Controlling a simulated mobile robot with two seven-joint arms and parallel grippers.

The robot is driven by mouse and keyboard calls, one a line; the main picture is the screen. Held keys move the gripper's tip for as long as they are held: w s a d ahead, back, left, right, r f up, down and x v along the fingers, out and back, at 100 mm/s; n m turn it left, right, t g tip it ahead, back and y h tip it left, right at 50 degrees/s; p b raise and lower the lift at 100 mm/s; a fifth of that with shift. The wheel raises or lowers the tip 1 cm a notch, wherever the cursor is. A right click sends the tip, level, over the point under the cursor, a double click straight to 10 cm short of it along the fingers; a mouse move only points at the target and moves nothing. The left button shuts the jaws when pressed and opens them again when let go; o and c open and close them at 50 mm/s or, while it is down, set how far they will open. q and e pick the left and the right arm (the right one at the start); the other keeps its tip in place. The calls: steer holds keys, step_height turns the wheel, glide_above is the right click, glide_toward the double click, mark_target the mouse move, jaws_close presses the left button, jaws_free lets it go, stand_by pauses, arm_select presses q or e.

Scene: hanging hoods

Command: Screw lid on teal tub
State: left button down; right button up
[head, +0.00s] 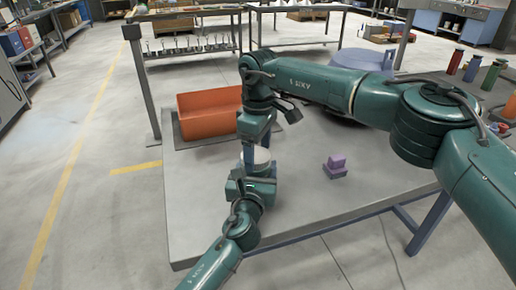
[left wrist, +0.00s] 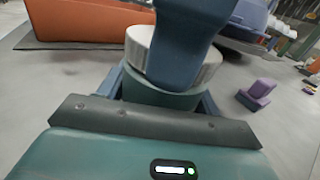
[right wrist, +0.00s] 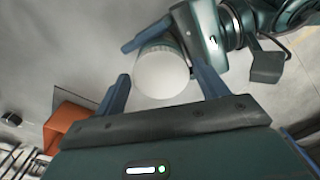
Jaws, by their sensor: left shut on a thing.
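The teal tub (left wrist: 160,92) stands upright between the fingers of my left gripper (head: 252,178), which is shut on it low down over the table. The white ribbed lid (left wrist: 205,68) sits on top of the tub; I cannot tell how tightly. In the right wrist view the lid (right wrist: 163,74) shows as a round white disc. My right gripper (right wrist: 160,82) points down from above, with its blue fingers open on either side of the lid. One of these fingers hides part of the lid in the left wrist view. In the head view the grippers largely hide the tub.
An orange bin (head: 205,115) stands on a dark mat at the table's back left. A purple stepped block (head: 336,166) lies right of the tub. A blue-lilac round object (head: 362,60) and several coloured bottles (head: 472,68) stand farther right. The table's front (head: 320,205) is clear.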

steer(key=shift+o, duration=1.1)
steer(key=shift+r, duration=0.1)
step_height(320, 180, up, 4)
steer(key=shift+r, duration=0.1)
steer(key=shift+c, duration=0.4)
